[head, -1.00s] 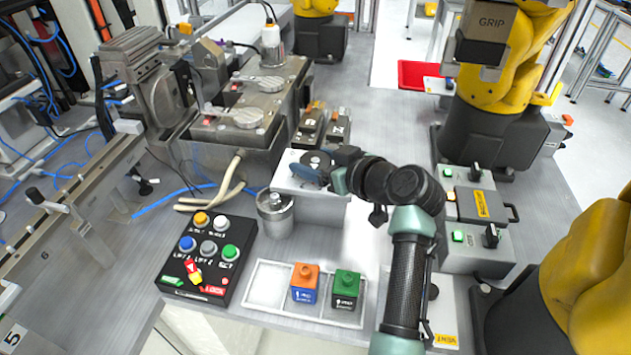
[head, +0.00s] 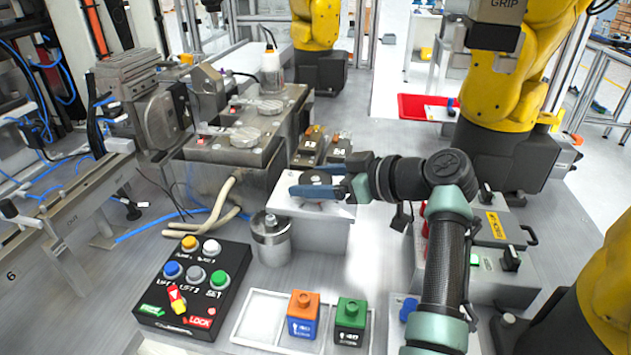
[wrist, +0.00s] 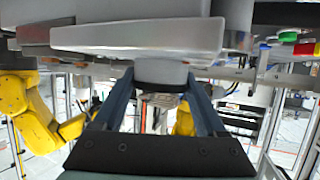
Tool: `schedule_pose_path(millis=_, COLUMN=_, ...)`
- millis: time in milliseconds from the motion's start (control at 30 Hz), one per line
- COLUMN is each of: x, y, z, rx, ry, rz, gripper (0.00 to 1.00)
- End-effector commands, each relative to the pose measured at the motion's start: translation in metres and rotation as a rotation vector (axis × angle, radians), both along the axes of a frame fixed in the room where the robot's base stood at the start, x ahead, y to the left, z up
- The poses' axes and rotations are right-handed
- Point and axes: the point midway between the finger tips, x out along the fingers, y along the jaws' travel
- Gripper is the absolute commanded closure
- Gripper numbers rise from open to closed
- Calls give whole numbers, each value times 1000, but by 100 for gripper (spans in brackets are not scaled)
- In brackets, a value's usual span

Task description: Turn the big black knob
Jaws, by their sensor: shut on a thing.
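The big black knob (head: 316,179) is a dark round disc on top of a pale grey box (head: 322,232) in the middle of the head view. My gripper (head: 305,182) reaches it from the right, lying nearly level, with its blue fingers on both sides of the knob. In the wrist view the knob (wrist: 161,72) appears as a short grey cylinder between the two fingertips, against the box's pale plate (wrist: 140,38). My gripper is shut on the knob. The fingers partly hide the knob in the head view, and its pointer cannot be made out.
A metal canister (head: 271,240) stands just left of the box. A black button panel (head: 196,285) and a white tray (head: 262,318) with orange and green-topped blocks lie in front. Grey control boxes (head: 497,262) stand right of my arm. A metal machine (head: 235,155) is behind left.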

Motion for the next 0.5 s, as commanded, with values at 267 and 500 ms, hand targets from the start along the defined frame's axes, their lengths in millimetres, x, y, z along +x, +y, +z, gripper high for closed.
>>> schedule_pose_path(millis=267, x=0, y=0, z=-1, rx=0, ry=3, rz=-1, gripper=1)
schedule_pose_path(millis=500, x=0, y=0, z=0, rx=0, ry=2, rz=-2, gripper=0)
